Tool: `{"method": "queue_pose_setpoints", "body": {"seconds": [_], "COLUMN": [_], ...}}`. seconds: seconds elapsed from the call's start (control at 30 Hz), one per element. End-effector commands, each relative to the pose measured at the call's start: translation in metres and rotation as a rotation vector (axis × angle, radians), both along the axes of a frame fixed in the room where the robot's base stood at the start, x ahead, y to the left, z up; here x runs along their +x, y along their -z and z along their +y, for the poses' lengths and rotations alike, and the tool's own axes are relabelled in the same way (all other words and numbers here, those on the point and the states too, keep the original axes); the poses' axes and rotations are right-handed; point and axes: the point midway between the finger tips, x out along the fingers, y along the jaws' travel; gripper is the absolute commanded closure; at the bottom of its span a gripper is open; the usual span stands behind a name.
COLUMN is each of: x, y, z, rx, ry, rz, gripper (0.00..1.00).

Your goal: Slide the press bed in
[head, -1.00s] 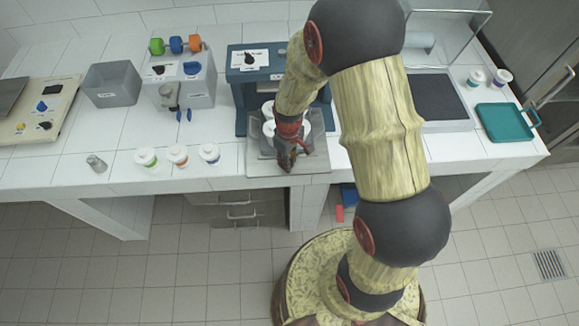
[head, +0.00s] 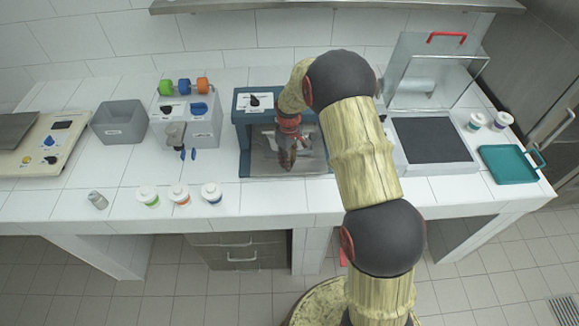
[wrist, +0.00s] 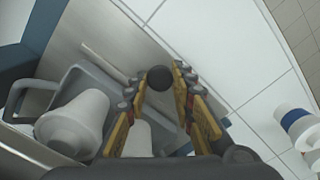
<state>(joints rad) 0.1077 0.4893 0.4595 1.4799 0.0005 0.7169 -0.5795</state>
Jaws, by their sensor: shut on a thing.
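The press (head: 243,130) is a blue frame with a black knob and a label on top, near the middle of the counter. Its bed is a grey tray (wrist: 98,78) carrying white cups (wrist: 75,122), seen in the wrist view. A black round knob (wrist: 159,78) shows between the fingertips, in front of the tray. My gripper (head: 287,160) points down at the front of the press and is shut on this knob. In the head view the cups and most of the bed are hidden behind my gripper and the press top. A metal base plate (head: 312,165) lies below.
Several lidded cups, including one with a blue band (head: 211,194), stand along the front left of the counter. A dispenser (head: 200,128) and a grey bin (head: 119,122) are left of the press. An open-lidded machine (head: 432,140) and a teal tray (head: 508,165) are right.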

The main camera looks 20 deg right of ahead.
Motion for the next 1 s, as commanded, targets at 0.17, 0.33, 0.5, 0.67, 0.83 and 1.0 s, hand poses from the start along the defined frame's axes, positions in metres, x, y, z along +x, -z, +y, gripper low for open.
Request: {"method": "queue_pose_setpoints", "body": {"seconds": [0.17, 0.33, 0.5, 0.67, 0.83, 1.0], "x": [0.0063, 0.0072, 0.0076, 0.0060, 0.0047, 0.0041], "y": [-0.0023, -0.0029, -0.0033, -0.0023, -0.0014, -0.0015], "z": [-0.0016, -0.0018, -0.0020, -0.0017, -0.0013, -0.0012], "rx": [-0.001, -0.002, -0.003, -0.001, -0.001, -0.001], "ry": [0.000, 0.000, 0.000, 0.000, 0.000, 0.000], "rz": [-0.011, -0.013, -0.015, -0.011, -0.007, -0.006], "gripper": [1.00, 1.00, 0.69, 0.60, 0.57, 0.57]}}
